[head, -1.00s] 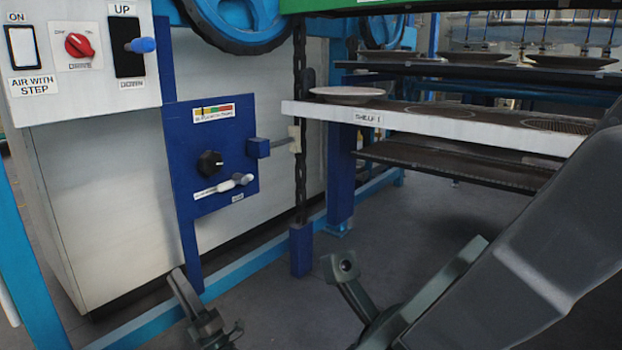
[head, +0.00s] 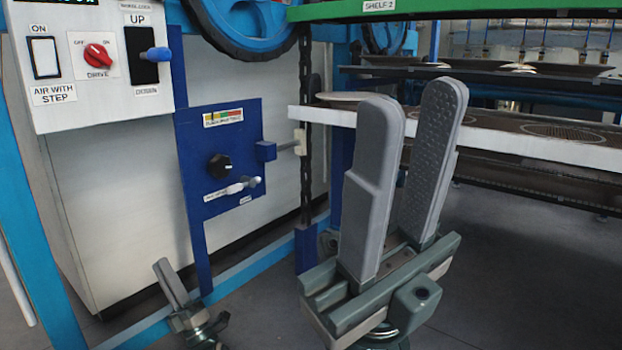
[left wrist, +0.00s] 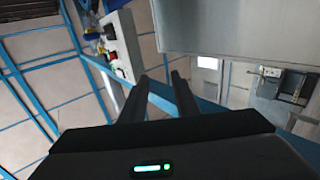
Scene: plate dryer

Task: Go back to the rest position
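My right gripper (head: 413,95) is large in the head view, right of centre. Its two grey fingers point up with a gap between them, and it is open and empty. My left gripper (head: 180,290) shows only in part, low in the head view, in front of the control cabinet. In the left wrist view its two dark fingers (left wrist: 160,82) are apart with nothing between them.
The control panel (head: 90,95) with a red drive switch and a blue-tipped lever stands at the left. Below it is a blue plate (head: 222,140) with a knob. A plate (head: 345,97) lies on the shelf's left end. Grey floor (head: 500,270) is open at the lower right.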

